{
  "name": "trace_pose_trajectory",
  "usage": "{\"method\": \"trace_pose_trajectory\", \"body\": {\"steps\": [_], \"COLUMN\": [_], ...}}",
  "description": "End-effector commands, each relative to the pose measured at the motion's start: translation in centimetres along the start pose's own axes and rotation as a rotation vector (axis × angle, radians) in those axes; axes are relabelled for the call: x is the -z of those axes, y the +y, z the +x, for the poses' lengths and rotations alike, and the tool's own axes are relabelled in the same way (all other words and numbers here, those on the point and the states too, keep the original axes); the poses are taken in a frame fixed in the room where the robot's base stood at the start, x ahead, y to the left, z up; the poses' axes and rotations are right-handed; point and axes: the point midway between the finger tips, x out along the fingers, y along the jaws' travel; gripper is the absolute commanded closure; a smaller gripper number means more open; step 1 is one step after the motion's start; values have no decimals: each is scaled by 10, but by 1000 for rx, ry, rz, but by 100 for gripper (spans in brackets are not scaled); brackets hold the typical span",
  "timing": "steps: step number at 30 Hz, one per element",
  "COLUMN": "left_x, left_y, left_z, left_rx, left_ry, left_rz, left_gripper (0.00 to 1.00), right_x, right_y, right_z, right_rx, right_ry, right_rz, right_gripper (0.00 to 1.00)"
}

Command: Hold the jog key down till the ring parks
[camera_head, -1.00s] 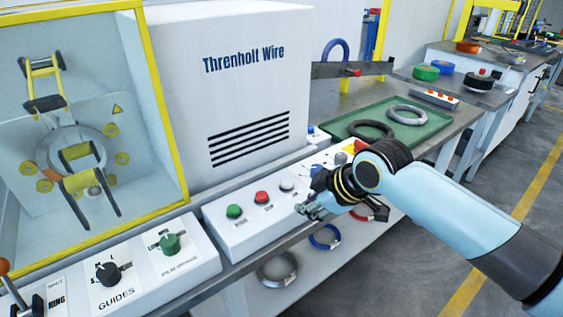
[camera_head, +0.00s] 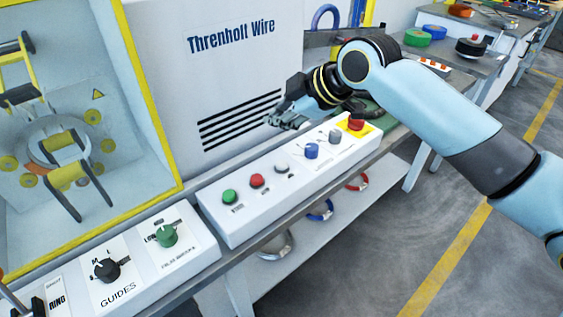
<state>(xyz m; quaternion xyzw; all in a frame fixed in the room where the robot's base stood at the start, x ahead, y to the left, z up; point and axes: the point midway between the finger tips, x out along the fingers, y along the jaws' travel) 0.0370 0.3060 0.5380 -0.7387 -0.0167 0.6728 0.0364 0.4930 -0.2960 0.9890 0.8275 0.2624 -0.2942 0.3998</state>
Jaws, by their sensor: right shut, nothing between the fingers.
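The control panel (camera_head: 226,222) carries a green button (camera_head: 230,196), a red button (camera_head: 256,181), a white button (camera_head: 282,168), a blue button (camera_head: 311,151) and a grey knob (camera_head: 335,136). Their labels are too small to read, so I cannot tell which is the jog key. My right gripper (camera_head: 280,120) is shut and empty, raised above the back of the panel before the vent slots, touching no button. The grey ring (camera_head: 55,124) sits in the yellow-framed enclosure at left, partly covered by black and yellow arms. My left gripper is out of view.
A red stop button (camera_head: 356,123) on a yellow plate ends the panel at right. A dark guides knob (camera_head: 107,270) and a green knob (camera_head: 165,236) stand on the nearer panel. Coils (camera_head: 320,210) lie on the shelf below. The floor at right is clear.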

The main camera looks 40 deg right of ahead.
Motion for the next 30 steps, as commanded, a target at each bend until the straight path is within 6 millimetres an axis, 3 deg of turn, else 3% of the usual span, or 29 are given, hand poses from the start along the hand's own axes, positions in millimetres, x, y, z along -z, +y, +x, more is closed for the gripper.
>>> {"method": "trace_pose_trajectory", "body": {"steps": [8,17,30], "left_x": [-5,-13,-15], "left_y": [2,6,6], "left_z": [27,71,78], "left_rx": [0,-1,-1], "left_ry": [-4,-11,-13], "left_rz": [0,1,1], "left_gripper": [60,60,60], "right_x": [-13,-35,-44], "right_y": [-14,-36,-44], "right_z": [18,48,60], "right_rx": [1,2,0], "right_ry": [-1,-2,-1], "right_rz": [0,0,0], "right_gripper": [100,100,100]}}
